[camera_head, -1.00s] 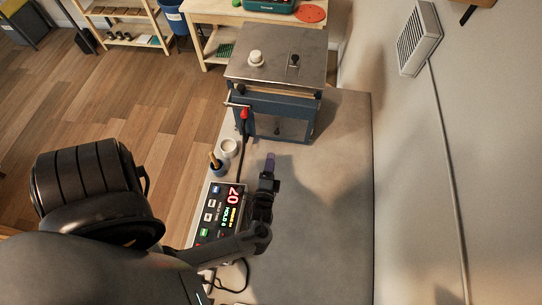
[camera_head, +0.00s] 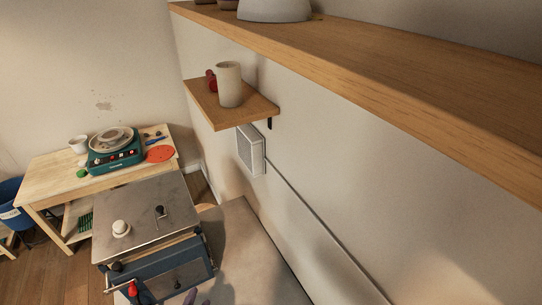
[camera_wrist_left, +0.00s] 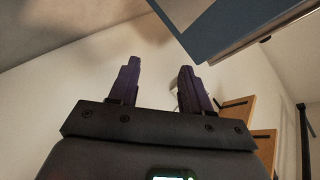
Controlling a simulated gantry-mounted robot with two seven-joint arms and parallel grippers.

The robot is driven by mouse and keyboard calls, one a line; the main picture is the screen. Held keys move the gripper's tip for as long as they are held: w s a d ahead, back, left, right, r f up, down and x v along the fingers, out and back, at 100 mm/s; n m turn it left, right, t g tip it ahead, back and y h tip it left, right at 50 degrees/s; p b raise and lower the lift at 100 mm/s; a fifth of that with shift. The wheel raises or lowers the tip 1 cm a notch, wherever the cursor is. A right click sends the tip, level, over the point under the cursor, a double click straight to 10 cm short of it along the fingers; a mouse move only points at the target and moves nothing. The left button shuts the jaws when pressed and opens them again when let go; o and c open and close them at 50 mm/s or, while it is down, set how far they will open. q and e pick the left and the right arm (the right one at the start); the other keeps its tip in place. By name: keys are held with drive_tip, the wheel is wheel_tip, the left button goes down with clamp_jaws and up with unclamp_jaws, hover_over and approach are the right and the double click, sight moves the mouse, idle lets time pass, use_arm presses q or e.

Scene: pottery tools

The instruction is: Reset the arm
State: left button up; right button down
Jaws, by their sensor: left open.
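My left gripper (camera_wrist_left: 160,66) is open in the left wrist view. Its two dark purple fingers stand apart with nothing between them. In the head view only its purple fingertips (camera_head: 196,298) show at the bottom edge, in front of the blue kiln box (camera_head: 172,262). The rest of the left arm is out of the head view. A blue panel edge (camera_wrist_left: 215,28) shows above the fingers in the left wrist view. My right gripper is in neither view.
A grey table (camera_head: 245,235) runs along the wall. A small shelf (camera_head: 250,108) holds a beige mug (camera_head: 229,85). A long wooden shelf (camera_head: 400,75) crosses the upper right. A wooden table (camera_head: 50,175) with a teal pottery wheel (camera_head: 114,155) stands at the left.

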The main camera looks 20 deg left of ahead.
use_arm(q)
drive_tip(key=s+d+r+n+g+h, duration=0.1)
drive_tip(key=s+d+r+g+h, duration=0.2)
drive_tip(key=d+r+h, duration=0.35)
drive_tip(key=s+d+f+n+g+y, duration=0.1)
drive_tip(key=s+d+f+n+g, duration=0.1)
drive_tip(key=s, duration=0.6)
drive_tip(key=d+n+g, duration=0.1)
drive_tip(key=d+g, duration=0.1)
drive_tip(key=g, duration=0.1)
drive_tip(key=shift+s+g, duration=0.3)
drive_tip(key=shift+s, duration=0.05)
drive_tip(key=shift+s, duration=0.1)
idle(0.8)
